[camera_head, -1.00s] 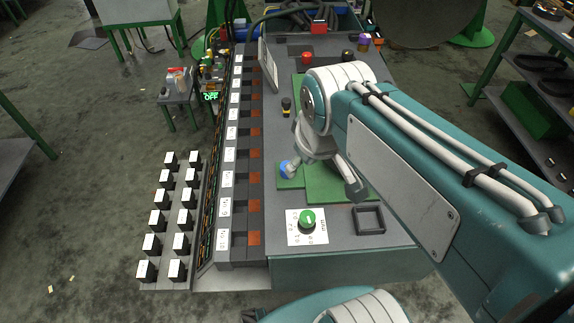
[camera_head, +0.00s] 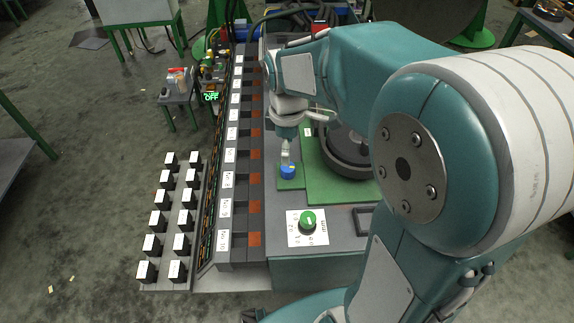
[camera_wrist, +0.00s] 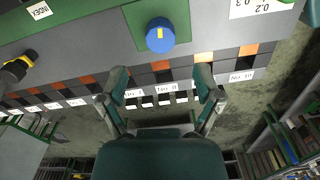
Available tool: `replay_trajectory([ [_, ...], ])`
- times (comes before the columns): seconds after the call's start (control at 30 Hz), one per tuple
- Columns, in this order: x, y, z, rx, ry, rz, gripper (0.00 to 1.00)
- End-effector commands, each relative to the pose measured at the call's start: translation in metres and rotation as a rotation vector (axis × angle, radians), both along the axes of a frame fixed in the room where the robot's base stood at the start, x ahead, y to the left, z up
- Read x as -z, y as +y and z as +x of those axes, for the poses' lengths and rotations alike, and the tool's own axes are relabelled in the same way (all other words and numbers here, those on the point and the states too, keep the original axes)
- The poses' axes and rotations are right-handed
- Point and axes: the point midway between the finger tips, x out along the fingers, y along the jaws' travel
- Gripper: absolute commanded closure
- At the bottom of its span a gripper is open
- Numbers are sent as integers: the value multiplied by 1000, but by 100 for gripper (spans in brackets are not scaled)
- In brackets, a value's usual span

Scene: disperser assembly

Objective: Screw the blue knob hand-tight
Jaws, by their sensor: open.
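The blue knob (camera_head: 288,173) sits upright on a small green plate on the bench, left of the larger green plate. In the wrist view the blue knob (camera_wrist: 160,36) shows a yellow mark on top and lies centred beyond the gap between my fingertips. My gripper (camera_wrist: 161,74) is open and empty, with one finger on each side of the picture. In the head view my gripper (camera_head: 286,151) points down just above the knob. The exact gap between fingertips and knob cannot be told.
A green dial (camera_head: 308,220) on a white label stands in front of the knob. A dark round part (camera_head: 346,160) is close on the right. A long row of numbered slots (camera_head: 226,182) runs along the left. A display (camera_head: 210,96) reads OFF.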

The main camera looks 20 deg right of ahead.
Motion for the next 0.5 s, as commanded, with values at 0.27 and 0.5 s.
replay_trajectory([
  [0.27,50,0,-1,1,3,0,17],
  [0.5,69,0,0,2,0,0,17],
])
